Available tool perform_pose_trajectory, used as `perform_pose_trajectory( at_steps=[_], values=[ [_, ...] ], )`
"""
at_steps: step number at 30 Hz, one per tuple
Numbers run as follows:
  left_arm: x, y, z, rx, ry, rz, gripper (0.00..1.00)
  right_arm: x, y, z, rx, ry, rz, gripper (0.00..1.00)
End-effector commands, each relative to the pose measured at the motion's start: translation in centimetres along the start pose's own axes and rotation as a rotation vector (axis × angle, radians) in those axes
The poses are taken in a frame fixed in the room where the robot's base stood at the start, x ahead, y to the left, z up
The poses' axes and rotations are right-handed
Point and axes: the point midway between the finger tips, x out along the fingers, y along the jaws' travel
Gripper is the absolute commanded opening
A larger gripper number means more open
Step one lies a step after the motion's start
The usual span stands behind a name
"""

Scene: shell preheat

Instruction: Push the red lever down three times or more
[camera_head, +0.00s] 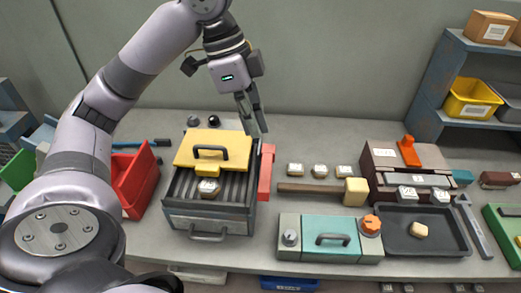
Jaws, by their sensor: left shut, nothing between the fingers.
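A red lever (266,172) stands along the right side of a grey metal box (208,218) with a ribbed top, a yellow lid (213,147) and a front handle. My left gripper (256,122) hangs from above, just behind and above the lever's upper end. Its fingers point down and are shut with nothing in them. I cannot tell whether the fingertips touch the lever; a gap seems to show. My right gripper is not in view.
A red bin (134,180) stands left of the box. A wooden-handled mallet (322,190) and small pale blocks lie to the right. A teal-lidded case (331,239) stands in front, and a black tray (428,228) lies farther right. Shelves (450,80) stand at the back right.

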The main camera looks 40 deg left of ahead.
Motion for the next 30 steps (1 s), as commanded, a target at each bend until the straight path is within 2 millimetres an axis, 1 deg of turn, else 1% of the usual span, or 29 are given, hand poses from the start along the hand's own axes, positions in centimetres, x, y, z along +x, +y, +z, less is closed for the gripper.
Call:
perform_pose_trajectory(
  at_steps=[5,12,15,18,21,25,30],
  values=[
    [3.3,0.1,0.1,0.001,-0.005,0.005,0.00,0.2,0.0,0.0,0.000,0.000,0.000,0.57],
    [8.5,0.1,0.1,0.000,-0.005,0.005,0.00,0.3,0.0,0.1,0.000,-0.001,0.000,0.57],
    [10.2,0.3,0.4,0.000,-0.005,0.004,0.00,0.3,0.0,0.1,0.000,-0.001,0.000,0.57],
    [11.5,0.5,0.8,0.001,-0.004,0.003,0.00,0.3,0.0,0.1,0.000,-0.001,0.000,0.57],
    [12.4,0.7,1.1,0.002,-0.002,0.002,0.00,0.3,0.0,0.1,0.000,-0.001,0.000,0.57],
    [12.9,0.7,1.2,0.002,-0.002,0.000,0.00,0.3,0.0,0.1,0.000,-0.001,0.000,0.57],
    [12.9,0.7,1.2,0.002,-0.001,0.000,0.00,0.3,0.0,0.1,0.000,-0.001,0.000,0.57]
  ],
)
